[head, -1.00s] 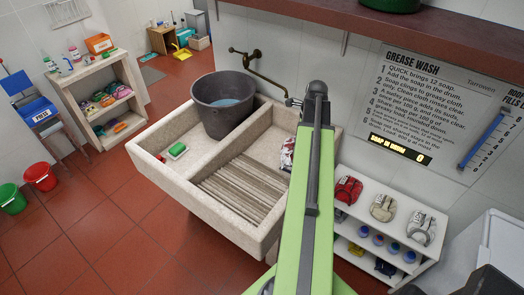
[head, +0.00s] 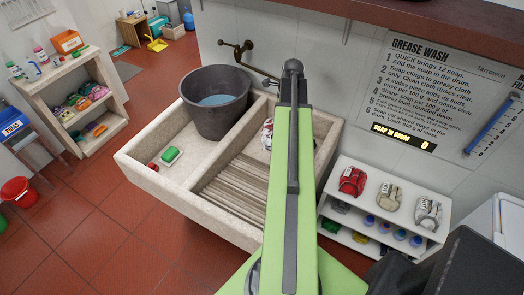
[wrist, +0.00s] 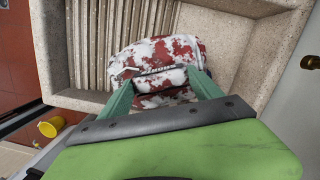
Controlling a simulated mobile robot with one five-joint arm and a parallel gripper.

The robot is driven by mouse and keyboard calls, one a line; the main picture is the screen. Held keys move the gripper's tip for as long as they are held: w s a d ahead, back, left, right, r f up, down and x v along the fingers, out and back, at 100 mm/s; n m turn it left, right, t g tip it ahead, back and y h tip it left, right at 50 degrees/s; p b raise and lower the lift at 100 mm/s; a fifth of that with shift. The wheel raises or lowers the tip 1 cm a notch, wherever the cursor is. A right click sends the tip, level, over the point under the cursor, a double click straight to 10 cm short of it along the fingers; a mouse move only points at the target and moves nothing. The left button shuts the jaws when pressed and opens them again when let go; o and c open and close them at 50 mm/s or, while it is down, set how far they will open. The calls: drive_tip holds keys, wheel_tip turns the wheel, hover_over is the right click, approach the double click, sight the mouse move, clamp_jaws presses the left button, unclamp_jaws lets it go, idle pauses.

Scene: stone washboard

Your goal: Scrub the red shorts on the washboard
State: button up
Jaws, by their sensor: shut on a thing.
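A red cloth with white patches (wrist: 165,62), which looks like the red shorts, is bunched in the stone basin. My gripper (wrist: 168,84) is shut on it, with one teal finger at each side. The cloth lies beside the end of the ribbed washboard (wrist: 125,35) in the wrist view. In the head view only a sliver of the cloth (head: 267,133) shows beside my arm, beyond the washboard (head: 233,188); my gripper is hidden there. I cannot tell whether the white patches are suds or print.
A grey bucket of water (head: 214,110) stands in the sink's back left part. A white shelf (head: 325,210) with folded clothes stands right of the sink. The sign (head: 404,140) reads 0.

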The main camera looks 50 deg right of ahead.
drive_tip(key=w+a+f+m+y+b, duration=0.1)
drive_tip(key=a+f+m+b, duration=0.4)
drive_tip(key=f+b, duration=0.9)
drive_tip(key=shift+a+y, duration=0.3)
drive_tip(key=shift+a, duration=0.75)
drive_tip(key=shift+f, duration=0.25)
drive_tip(key=b+x, duration=0.7)
drive_tip(key=shift+s, duration=0.55)
drive_tip(key=shift+f+b, duration=0.85)
drive_tip(key=shift+b, duration=0.15)
drive_tip(key=shift+a, duration=0.15)
